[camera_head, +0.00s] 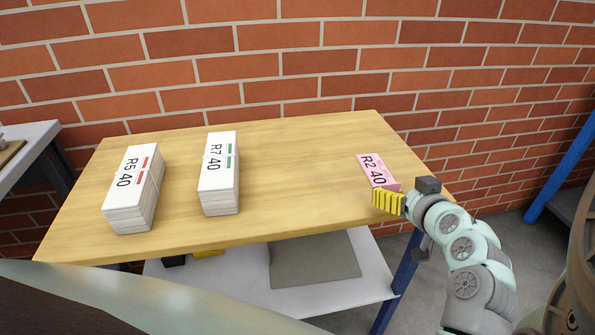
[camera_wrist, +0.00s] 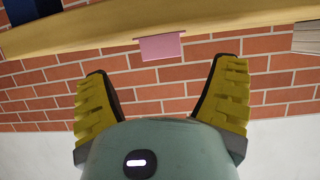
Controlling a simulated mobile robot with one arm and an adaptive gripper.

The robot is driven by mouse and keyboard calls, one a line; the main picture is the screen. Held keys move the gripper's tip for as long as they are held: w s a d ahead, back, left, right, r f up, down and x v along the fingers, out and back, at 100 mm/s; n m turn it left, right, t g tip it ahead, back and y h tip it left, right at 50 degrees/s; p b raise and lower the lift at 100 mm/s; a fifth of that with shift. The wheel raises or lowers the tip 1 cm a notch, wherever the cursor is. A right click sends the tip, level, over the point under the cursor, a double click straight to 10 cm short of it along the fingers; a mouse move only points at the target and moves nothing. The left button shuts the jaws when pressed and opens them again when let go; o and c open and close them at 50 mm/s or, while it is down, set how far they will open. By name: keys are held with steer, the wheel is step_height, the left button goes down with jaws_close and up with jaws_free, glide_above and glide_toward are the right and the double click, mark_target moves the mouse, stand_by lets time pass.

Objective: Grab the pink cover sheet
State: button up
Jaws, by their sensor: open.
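The pink cover sheet (camera_head: 374,168), marked "R2 40", lies at the right end of the wooden table (camera_head: 300,178). Its near end is close to my gripper (camera_head: 385,202), whose yellow ribbed fingers are at the table's front edge. In the wrist view, the pink sheet (camera_wrist: 160,47) shows ahead, centred between the two spread fingers and beyond their tips. My gripper (camera_wrist: 162,66) is open and nothing is between its fingers. From the head view I cannot tell whether a finger touches the sheet.
Two white newspaper stacks stand on the table, "R5 40" (camera_head: 132,190) at the left and "R7 40" (camera_head: 219,174) nearer the middle. The tabletop between "R7 40" and the pink sheet is clear. A brick wall (camera_head: 290,60) stands behind. A lower shelf (camera_head: 230,288) sits below.

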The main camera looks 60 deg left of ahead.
mark_target(392, 185)
steer(key=shift+p+x, duration=0.35)
steer(key=shift+x, duration=2.05)
steer(key=shift+s+a, duration=0.1)
steer(key=shift+s, duration=0.1)
steer(key=shift+c, duration=0.2)
steer(key=shift+w, duration=0.1)
steer(key=c, duration=1)
